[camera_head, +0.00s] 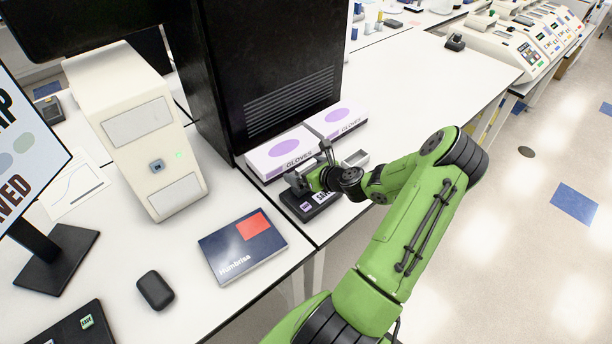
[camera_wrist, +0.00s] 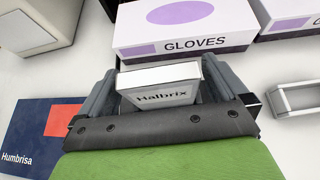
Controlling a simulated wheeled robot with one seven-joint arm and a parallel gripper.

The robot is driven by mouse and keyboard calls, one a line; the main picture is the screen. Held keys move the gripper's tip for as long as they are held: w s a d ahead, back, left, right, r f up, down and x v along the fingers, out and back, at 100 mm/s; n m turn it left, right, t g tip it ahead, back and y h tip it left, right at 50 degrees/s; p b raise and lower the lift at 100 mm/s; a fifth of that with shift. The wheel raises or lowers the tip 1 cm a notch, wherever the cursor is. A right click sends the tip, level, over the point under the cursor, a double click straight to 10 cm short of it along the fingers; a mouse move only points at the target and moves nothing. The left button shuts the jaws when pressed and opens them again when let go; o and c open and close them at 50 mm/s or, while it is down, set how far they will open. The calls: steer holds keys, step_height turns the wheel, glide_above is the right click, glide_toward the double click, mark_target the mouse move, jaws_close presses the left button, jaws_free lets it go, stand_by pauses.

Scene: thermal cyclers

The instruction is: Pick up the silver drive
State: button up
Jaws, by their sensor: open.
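A silver-white block marked "Halbrix" (camera_wrist: 160,84), which looks like the silver drive, sits between the two fingers of my gripper (camera_wrist: 161,74) in the wrist view. My gripper is open, with one finger on each side of the block; I cannot tell whether either finger touches it. In the head view my gripper (camera_head: 312,178) is low over a black base with stickers (camera_head: 316,204), in front of the glove boxes. The block is mostly hidden by my gripper there.
Two glove boxes (camera_head: 281,153) stand just behind my gripper, beside a tall black cabinet (camera_head: 270,60). A small grey open frame (camera_wrist: 296,95) lies to the right. A blue Humbrisa book (camera_head: 240,248) lies to the left, near the table's front edge.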

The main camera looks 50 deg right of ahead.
steer(key=shift+x, duration=0.8)
steer(key=shift+s, duration=0.15)
steer(key=shift+c, duration=0.5)
steer(key=c, duration=1)
